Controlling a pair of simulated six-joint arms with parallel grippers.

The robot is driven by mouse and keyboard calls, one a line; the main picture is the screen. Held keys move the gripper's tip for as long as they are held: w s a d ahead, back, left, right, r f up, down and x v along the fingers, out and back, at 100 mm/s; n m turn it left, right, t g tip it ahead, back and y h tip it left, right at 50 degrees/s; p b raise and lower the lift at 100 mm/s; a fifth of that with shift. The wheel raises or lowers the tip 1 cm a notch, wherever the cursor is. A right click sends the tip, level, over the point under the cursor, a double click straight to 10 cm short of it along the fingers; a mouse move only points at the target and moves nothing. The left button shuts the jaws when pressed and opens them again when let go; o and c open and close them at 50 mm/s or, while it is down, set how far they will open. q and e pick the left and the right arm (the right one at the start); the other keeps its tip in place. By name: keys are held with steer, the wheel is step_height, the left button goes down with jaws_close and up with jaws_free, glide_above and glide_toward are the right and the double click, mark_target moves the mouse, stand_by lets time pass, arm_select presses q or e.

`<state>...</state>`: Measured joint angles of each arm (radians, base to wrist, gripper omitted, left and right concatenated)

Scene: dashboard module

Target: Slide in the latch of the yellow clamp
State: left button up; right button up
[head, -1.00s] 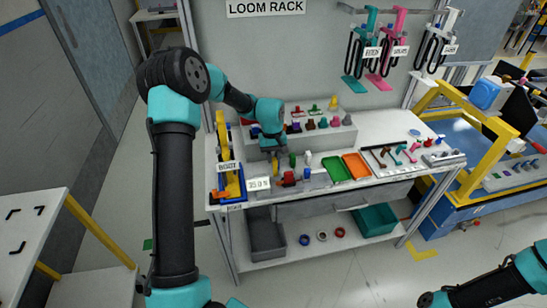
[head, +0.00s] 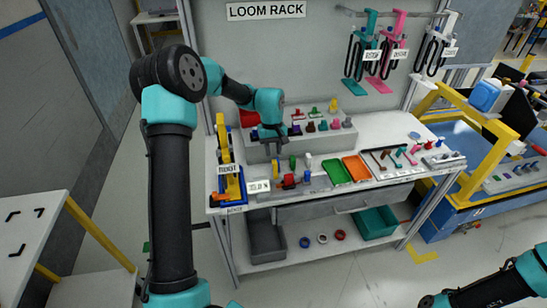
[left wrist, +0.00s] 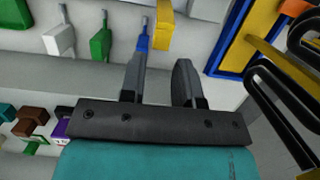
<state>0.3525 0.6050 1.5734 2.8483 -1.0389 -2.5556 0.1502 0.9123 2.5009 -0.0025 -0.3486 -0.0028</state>
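Small upright clamps stand in a row on the workbench. In the left wrist view they are a yellow clamp (left wrist: 165,25), a blue one (left wrist: 143,42), a green one (left wrist: 101,42) and a white one (left wrist: 60,40). The yellow clamp's top is cut off by the frame, and I cannot tell its latch position. My left gripper (left wrist: 160,80) is open and empty, its fingers apart, above the row. The blue clamp shows beyond one fingertip. In the head view the left gripper (head: 273,148) hangs over the row's left end. My right gripper is out of view.
A blue-edged yellow rack (head: 228,175) stands left of the row. Green (head: 338,172) and orange (head: 356,168) trays lie to the right. A raised grey step (head: 300,145) with several coloured parts stands behind.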

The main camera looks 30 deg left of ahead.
arm_select(q)
steer(key=shift+w+a+r, duration=0.1)
steer(key=shift+r, duration=0.7)
steer(key=shift+w+a+r, duration=0.1)
steer(key=shift+r, duration=0.65)
